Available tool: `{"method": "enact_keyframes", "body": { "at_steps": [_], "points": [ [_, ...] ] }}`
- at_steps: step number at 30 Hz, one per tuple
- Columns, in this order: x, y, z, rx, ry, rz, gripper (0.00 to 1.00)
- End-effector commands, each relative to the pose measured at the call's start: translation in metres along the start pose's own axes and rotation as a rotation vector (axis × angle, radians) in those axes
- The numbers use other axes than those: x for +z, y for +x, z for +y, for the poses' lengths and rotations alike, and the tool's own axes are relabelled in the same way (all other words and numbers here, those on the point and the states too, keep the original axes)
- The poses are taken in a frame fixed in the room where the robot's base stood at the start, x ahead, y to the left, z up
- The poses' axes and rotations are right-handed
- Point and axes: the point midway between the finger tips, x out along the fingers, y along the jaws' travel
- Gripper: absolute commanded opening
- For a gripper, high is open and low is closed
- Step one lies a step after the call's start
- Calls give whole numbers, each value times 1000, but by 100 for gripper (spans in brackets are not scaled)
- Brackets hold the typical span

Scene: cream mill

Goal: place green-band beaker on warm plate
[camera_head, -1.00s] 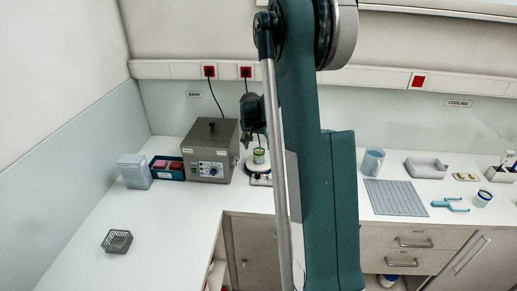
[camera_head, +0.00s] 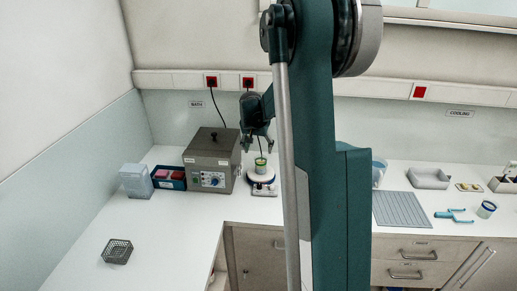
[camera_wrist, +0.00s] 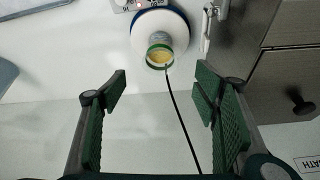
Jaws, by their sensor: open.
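The green-band beaker (camera_head: 261,165), with yellowish contents, appears to stand upright on the round white top of the warm plate (camera_head: 262,178). In the wrist view the beaker (camera_wrist: 160,58) is seen from above, within the white disc of the plate (camera_wrist: 143,22) with its dark blue edge. My gripper (camera_wrist: 161,92) is open, with its green-padded fingers wide apart and nothing between them but a dark cable in the view. In the head view my gripper (camera_head: 258,149) hangs just above the beaker, apart from it.
The grey bath unit (camera_head: 212,160) stands close left of the plate. A black cable (camera_wrist: 182,125) runs behind. The left counter is mostly clear around a wire basket (camera_head: 117,251).

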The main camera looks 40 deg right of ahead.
Motion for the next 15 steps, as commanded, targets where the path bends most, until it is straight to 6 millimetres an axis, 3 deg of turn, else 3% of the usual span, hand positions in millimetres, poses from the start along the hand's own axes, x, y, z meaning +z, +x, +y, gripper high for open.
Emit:
{"method": "enact_keyframes", "body": {
  "at_steps": [10, 15],
  "points": [
    [0, -1, 0, -1, -1, 0, 61],
    [6, -10, -4, -7, -14, 2, 61]
  ]
}}
